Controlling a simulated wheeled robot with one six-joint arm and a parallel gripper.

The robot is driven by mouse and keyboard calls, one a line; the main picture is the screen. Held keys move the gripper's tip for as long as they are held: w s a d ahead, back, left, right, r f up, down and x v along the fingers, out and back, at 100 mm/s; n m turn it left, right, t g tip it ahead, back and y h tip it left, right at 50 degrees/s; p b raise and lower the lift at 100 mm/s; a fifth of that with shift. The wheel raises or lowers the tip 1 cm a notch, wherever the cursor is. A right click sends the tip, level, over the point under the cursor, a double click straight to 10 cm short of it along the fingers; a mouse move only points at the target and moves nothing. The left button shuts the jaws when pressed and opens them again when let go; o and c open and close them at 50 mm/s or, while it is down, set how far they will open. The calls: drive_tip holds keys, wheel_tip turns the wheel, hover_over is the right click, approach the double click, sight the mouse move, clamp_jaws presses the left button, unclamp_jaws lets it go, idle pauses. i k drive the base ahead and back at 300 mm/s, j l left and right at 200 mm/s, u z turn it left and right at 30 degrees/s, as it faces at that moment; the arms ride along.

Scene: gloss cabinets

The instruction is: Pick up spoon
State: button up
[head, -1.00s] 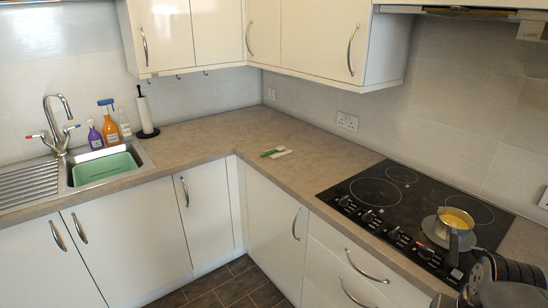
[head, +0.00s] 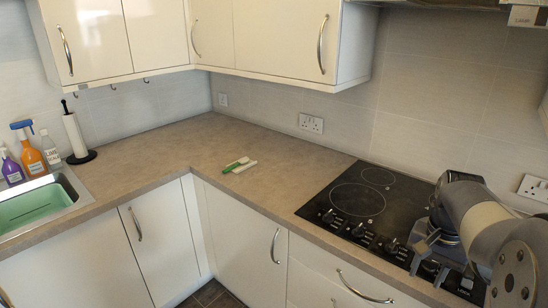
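I cannot make out a clear spoon. A small green-and-white item (head: 236,164) and a white item (head: 245,167) lie side by side on the worktop left of the hob; they are too small to tell what they are. My gripper (head: 428,248) is at the right, over the front right of the hob, well apart from these items.
The black hob (head: 345,197) has control knobs along its front left edge. The worktop (head: 190,148) is mostly clear. A paper towel holder (head: 76,137), bottles (head: 32,152) and a sink with a green basin (head: 28,203) are at the left. Wall cabinets (head: 285,40) hang above.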

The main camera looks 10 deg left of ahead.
sight(243, 160)
drive_tip(key=i+j, duration=0.35)
drive_tip(key=j, duration=0.15)
drive_tip(key=i+j, duration=0.35)
drive_tip(key=j, duration=0.15)
drive_tip(key=i+j, duration=0.3)
drive_tip(key=j, duration=0.2)
drive_tip(key=i+j, duration=0.35)
drive_tip(key=j, duration=0.15)
drive_tip(key=i+j, duration=0.35)
drive_tip(key=j, duration=0.15)
drive_tip(key=i+j, duration=0.35)
drive_tip(key=j, duration=0.15)
